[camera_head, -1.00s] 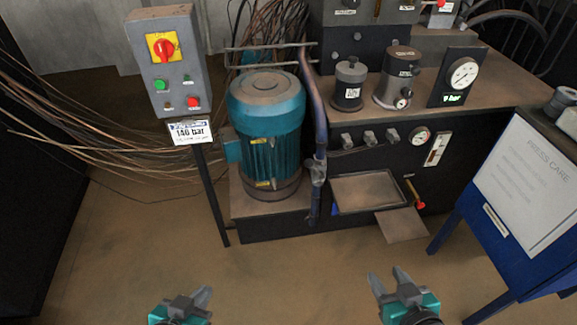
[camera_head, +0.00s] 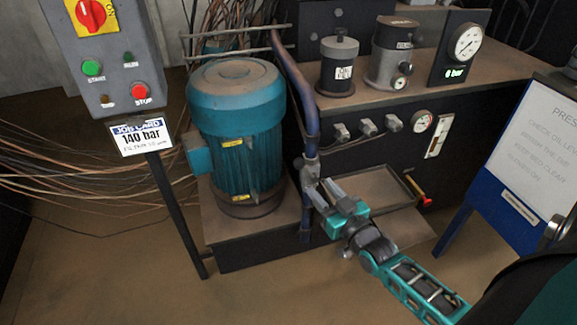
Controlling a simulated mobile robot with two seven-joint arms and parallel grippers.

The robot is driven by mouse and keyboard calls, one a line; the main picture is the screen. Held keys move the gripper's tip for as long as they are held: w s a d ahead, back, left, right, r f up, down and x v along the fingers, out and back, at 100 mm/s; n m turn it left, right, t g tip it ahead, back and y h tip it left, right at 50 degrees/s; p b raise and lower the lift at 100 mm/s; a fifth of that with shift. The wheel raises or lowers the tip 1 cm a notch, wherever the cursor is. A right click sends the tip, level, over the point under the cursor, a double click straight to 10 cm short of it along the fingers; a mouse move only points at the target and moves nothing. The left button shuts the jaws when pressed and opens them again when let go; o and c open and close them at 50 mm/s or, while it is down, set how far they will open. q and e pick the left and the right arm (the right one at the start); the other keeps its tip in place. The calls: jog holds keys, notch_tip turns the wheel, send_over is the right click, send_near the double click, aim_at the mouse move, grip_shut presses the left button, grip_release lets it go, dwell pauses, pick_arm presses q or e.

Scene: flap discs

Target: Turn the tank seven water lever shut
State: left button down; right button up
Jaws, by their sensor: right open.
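No label reading tank seven or water shows. A lever with a red tip (camera_head: 424,200) sticks out low on the front of the dark unit, right of a shallow tray (camera_head: 376,186). A grey valve-like fitting (camera_head: 310,166) sits on the blue upright pipe (camera_head: 306,120). My right gripper (camera_head: 323,190) is open, its fingers pointing up and left, just below that fitting in the picture. I cannot tell whether it touches the pipe. The red-tipped lever is to the right of the gripper, apart from it. My left gripper is out of view.
A teal motor (camera_head: 238,130) stands left of the pipe. A grey switch box (camera_head: 105,55) on a post carries a 140 bar card (camera_head: 142,137). A gauge (camera_head: 466,42) with a 0 bar readout stands on top. A blue-framed board (camera_head: 495,185) is at right. Floor in front is clear.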

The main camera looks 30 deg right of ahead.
aim_at(302, 167)
jog(key=w+b, duration=0.1)
jog(key=w, duration=0.4)
jog(key=w+b, duration=0.2)
jog(key=w, duration=0.3)
jog(key=shift+w+d+f, duration=0.1)
jog(key=shift+w+d, duration=0.05)
jog(key=shift+d, duration=0.05)
jog(key=shift+w, duration=0.5)
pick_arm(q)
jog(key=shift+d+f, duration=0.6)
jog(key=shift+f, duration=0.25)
pick_arm(e)
jog(key=shift+w, duration=0.1)
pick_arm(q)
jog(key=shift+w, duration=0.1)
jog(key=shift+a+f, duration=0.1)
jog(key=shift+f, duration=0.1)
pick_arm(e)
grip_shut()
